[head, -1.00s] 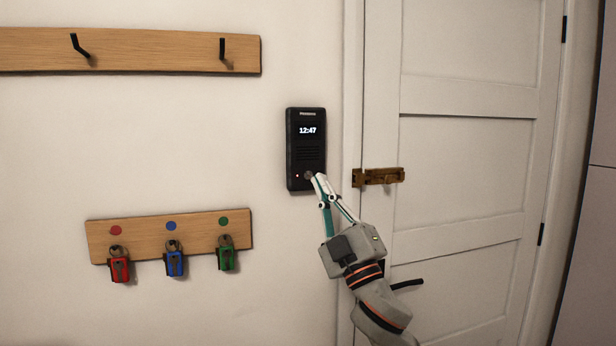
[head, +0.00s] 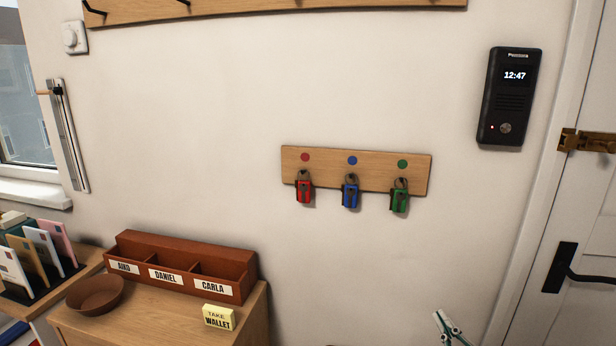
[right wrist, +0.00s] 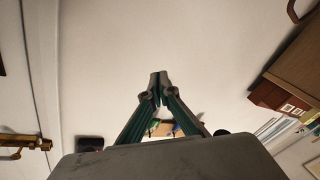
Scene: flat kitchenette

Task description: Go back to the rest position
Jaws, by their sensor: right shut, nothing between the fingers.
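My right gripper (head: 447,326) shows only in part at the bottom edge of the head view, right of the middle, in front of the wall and below the key rack. In the right wrist view its two fingers (right wrist: 158,80) meet at their tips, with nothing between them. The rest of my right arm is out of the head view. My left gripper is in neither view.
A black intercom (head: 509,97) hangs beside the white door with its brass bolt (head: 586,141) and black handle (head: 570,272). A key rack (head: 330,170) holds red, blue and green padlock-like tags. A cabinet (head: 150,325) carries a brown sorter (head: 185,265) and bowl (head: 96,294).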

